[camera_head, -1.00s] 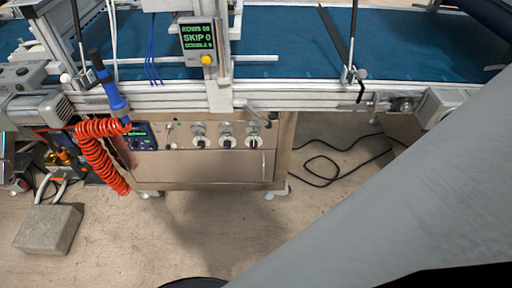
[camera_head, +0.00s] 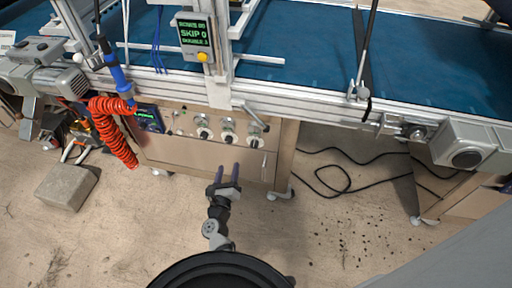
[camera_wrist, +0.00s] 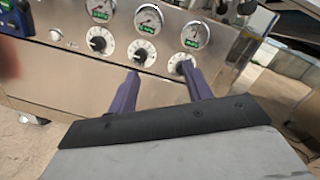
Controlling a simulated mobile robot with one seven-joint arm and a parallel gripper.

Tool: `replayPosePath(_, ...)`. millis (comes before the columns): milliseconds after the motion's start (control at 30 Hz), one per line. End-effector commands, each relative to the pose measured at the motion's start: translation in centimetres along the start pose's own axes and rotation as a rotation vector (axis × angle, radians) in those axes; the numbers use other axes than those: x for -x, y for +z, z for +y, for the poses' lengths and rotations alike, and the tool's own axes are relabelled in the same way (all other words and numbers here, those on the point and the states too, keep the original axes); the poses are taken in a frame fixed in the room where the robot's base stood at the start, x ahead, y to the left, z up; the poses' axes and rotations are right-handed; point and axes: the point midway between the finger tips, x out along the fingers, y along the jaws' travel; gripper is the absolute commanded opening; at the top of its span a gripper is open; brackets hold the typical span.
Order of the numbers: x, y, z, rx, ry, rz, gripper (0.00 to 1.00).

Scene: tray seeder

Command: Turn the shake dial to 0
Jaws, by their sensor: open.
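The steel control panel carries three white dials with black knobs: a left dial (camera_wrist: 97,41), a middle dial (camera_wrist: 140,53) and a right dial (camera_wrist: 181,65). Each has a round gauge with a green readout above it. The lettering is too small to tell which is the shake dial. In the head view the dials (camera_head: 228,139) sit in a row below the conveyor. My gripper (camera_head: 228,169) is open and empty in front of and below them. In the wrist view my gripper's purple fingers (camera_wrist: 161,70) point at the panel, the right fingertip overlapping the right dial's lower edge.
A coiled orange hose (camera_head: 117,135) hangs left of the panel. A lever handle (camera_head: 257,118) juts out above the right dial. A concrete block (camera_head: 66,187) and black cables (camera_head: 345,180) lie on the floor.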

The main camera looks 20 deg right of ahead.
Motion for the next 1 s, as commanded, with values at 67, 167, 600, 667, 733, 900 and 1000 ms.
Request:
replayPosePath(67, 0.4, -3.2, -1.5, -0.031, -0.024, 0.061, 0.50)
replayPosePath(167, 0.6, -5.2, -2.4, -0.056, -0.041, 0.097, 0.50)
replayPosePath(600, -5.8, -6.2, -2.7, -0.066, -0.049, 0.103, 0.50)
replayPosePath(667, -6.9, -6.4, -2.7, -0.065, -0.048, 0.103, 0.50)
replayPosePath(733, -8.2, -6.6, -2.8, -0.065, -0.048, 0.104, 0.50)
replayPosePath(900, -10.8, -6.9, -2.9, -0.065, -0.048, 0.105, 0.50)
replayPosePath(1000, -11.8, -7.0, -2.9, -0.063, -0.047, 0.103, 0.50)
